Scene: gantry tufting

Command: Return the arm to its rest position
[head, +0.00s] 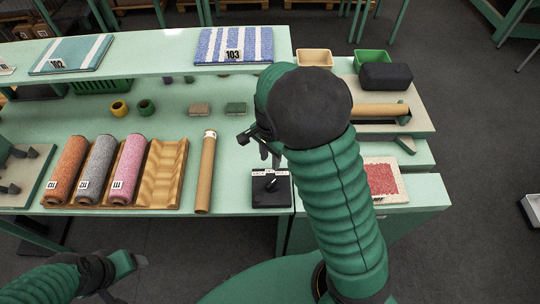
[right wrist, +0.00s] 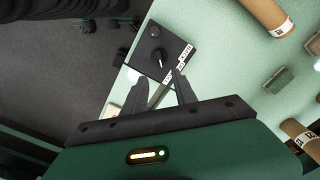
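My right arm (head: 335,200) is green and ribbed and reaches up over the right side of the bench in the head view. Its dark, rounded joint hides part of the bench. My right gripper (head: 262,146) shows partly beside that joint, above the bench. In the right wrist view, its two dark fingers (right wrist: 158,84) stand apart with nothing between them. A black control box (head: 271,190) with a knob lies near the bench's front edge, beyond the fingertips in the right wrist view (right wrist: 161,50). My left gripper (head: 128,263) is low at the left, off the bench; its fingers are unclear.
A raised shelf (head: 150,62) carries striped samples. Trays and another tube (head: 378,110) are right of my arm.

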